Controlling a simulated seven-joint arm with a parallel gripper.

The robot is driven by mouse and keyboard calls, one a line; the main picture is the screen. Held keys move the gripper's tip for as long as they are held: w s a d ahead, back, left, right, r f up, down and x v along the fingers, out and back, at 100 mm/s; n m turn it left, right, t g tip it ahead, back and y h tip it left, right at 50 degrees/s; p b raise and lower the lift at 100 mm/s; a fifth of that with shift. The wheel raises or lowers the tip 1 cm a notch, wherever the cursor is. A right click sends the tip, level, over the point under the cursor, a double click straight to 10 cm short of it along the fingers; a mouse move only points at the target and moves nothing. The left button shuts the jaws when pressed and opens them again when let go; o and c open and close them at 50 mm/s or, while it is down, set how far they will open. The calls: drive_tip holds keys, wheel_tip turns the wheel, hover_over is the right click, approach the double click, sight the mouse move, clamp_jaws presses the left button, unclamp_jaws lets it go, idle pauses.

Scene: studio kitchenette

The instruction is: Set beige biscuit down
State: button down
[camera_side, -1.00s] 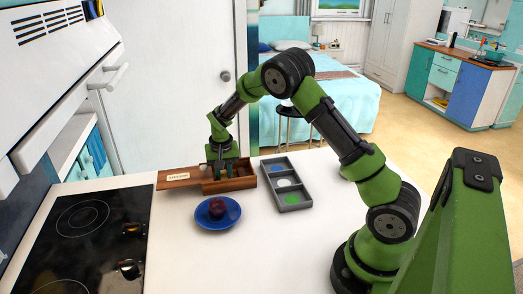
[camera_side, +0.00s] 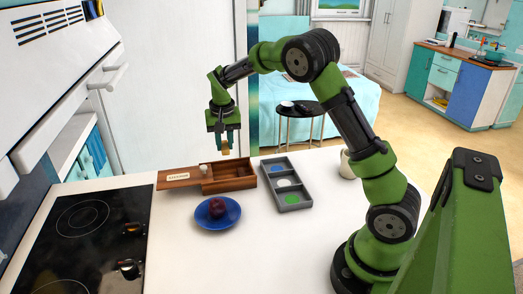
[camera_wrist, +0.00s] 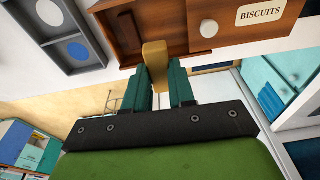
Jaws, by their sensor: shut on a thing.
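The beige biscuit (camera_wrist: 155,56) is held between the fingertips of my gripper (camera_wrist: 157,80) in the wrist view. In the side view the biscuit (camera_side: 225,147) hangs below my gripper (camera_side: 224,140), in the air above the wooden biscuit box (camera_side: 229,185). The box also shows in the wrist view (camera_wrist: 184,47). Its lid, labelled BISCUITS (camera_wrist: 266,14), is slid to the left, with a pale round knob (camera_wrist: 209,28). The right part of the box is open. Its inside is only partly visible.
A grey three-compartment tray (camera_side: 294,207) with blue, white and green discs stands right of the box. A blue plate (camera_side: 231,219) with a dark red fruit (camera_side: 217,208) is in front. A cream cup (camera_side: 346,163) stands behind my arm. A black hob (camera_side: 85,245) is at left.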

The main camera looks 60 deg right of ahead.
drive_tip(key=s+d+f+m, duration=0.1)
drive_tip(key=s+d, duration=0.2)
drive_tip(key=s, duration=0.6)
drive_tip(key=s+d+f, duration=0.1)
drive_tip(key=s+d, duration=0.2)
drive_tip(key=s, duration=0.6)
drive_tip(key=shift+n, duration=0.4)
drive_tip(key=s+f, duration=0.1)
drive_tip(key=s, duration=0.1)
drive_tip(key=s+a+f, duration=0.1)
drive_tip(key=s, duration=0.1)
drive_tip(key=s+a+f, duration=0.1)
drive_tip(key=s, duration=0.1)
drive_tip(key=shift+s+a+f, duration=0.2)
drive_tip(key=shift+s, duration=0.05)
drive_tip(key=shift+f, duration=0.2)
hover_over(277, 169)
drive_tip(key=shift+s+a+f, duration=0.3)
drive_tip(key=shift+f, duration=0.35)
drive_tip(key=shift+w+d+f, duration=0.15)
drive_tip(key=shift+w, duration=0.1)
drive_tip(key=shift+f, duration=1.65)
drive_tip(key=shift+f, duration=0.15)
